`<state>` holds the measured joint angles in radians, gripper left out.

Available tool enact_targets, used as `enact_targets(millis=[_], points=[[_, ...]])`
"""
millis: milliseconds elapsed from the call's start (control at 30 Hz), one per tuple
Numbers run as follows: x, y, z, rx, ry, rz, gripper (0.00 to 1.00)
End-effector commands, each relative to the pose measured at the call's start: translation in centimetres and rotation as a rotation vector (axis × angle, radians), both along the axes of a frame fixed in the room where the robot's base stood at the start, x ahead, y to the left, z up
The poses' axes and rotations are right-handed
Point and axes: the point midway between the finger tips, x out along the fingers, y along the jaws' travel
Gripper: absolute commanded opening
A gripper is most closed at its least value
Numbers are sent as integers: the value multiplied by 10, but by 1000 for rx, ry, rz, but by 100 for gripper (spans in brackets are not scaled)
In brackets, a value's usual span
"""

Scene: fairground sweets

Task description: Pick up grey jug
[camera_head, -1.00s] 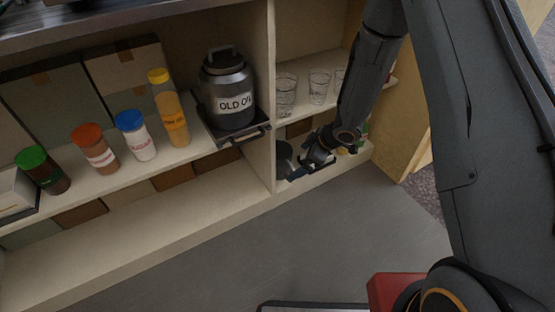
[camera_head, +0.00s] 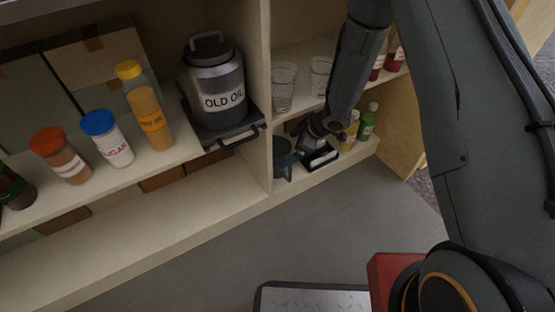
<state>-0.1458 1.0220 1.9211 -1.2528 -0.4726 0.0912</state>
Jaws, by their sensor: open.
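The grey jug (camera_head: 283,158) stands on the low right shelf, close against the upright divider. It is dark grey and partly in shadow. My gripper (camera_head: 299,143) reaches down into that low compartment, just right of the jug. It is open, and its fingers are small and dark here. I cannot tell whether a finger touches the jug. The jug's handle is not clearly visible.
A black tray-like thing (camera_head: 321,159) lies right of the jug. A yellow bottle (camera_head: 352,127) and a green bottle (camera_head: 368,122) stand farther right. Glasses (camera_head: 284,88) stand on the shelf above. The divider (camera_head: 262,140) bounds the left.

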Motion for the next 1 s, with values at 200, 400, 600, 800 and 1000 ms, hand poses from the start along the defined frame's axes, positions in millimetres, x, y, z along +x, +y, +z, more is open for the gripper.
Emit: enact_targets(millis=[200,400,600,800,1000], points=[[7,16,-28,-1,2,-1,100],[10,18,-31,0,0,-6,100],[10,18,-30,0,1,-5,83],[9,18,-31,0,1,-5,49],[9,18,-30,0,0,-5,44]])
